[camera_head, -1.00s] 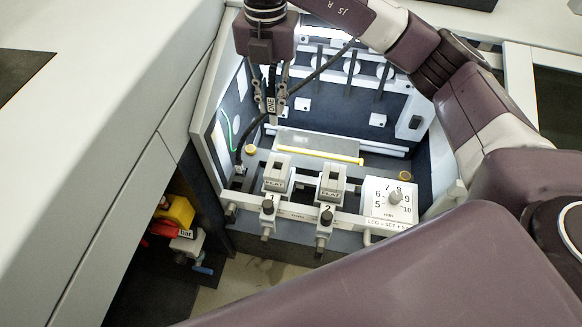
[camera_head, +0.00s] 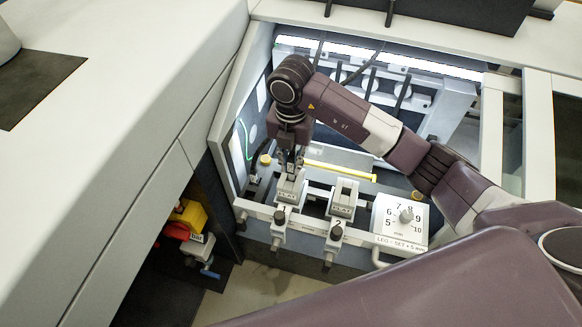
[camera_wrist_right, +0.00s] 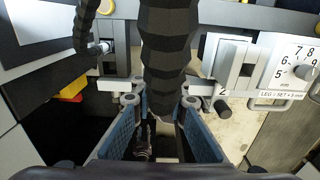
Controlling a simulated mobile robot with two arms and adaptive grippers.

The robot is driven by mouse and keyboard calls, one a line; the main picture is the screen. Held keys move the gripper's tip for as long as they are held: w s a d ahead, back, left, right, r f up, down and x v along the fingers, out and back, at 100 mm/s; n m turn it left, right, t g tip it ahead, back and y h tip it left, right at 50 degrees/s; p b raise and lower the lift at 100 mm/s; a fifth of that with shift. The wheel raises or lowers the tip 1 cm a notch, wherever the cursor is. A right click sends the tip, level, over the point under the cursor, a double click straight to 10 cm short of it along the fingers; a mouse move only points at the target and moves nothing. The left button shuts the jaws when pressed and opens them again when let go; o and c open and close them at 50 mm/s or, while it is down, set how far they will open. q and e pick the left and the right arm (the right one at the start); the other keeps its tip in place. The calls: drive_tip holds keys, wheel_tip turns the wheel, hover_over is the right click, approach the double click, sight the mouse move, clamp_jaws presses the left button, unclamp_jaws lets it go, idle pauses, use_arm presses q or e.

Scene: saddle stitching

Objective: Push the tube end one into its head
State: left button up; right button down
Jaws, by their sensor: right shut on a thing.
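My right gripper (camera_head: 291,162) hangs low at the left stitching head (camera_head: 289,190), the one above the mark 1. Its fingertips are right at the top of that head. In the right wrist view, the fingers (camera_wrist_right: 160,101) are closed around a black ribbed tube (camera_wrist_right: 168,50), which is tube end one. The tube's tip and the head's opening are hidden, so I cannot tell how far in the tip is. The second head (camera_head: 343,198), with mark 2, stands to the right and also shows in the right wrist view (camera_wrist_right: 233,62). My left gripper is not in view.
A white dial panel (camera_head: 400,222) is right of the heads. A yellow bar (camera_head: 340,171) runs behind them, and the cabinet wall is close on the left. A yellow and red part (camera_head: 188,215) sits low in the left opening.

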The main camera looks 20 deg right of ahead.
sight(291, 171)
wheel_tip(291, 171, down, 2)
drive_tip(key=shift+f, duration=0.4)
drive_tip(key=shift+f, duration=0.1)
drive_tip(key=shift+f, duration=0.15)
drive_tip(key=c, duration=1.9)
unclamp_jaws()
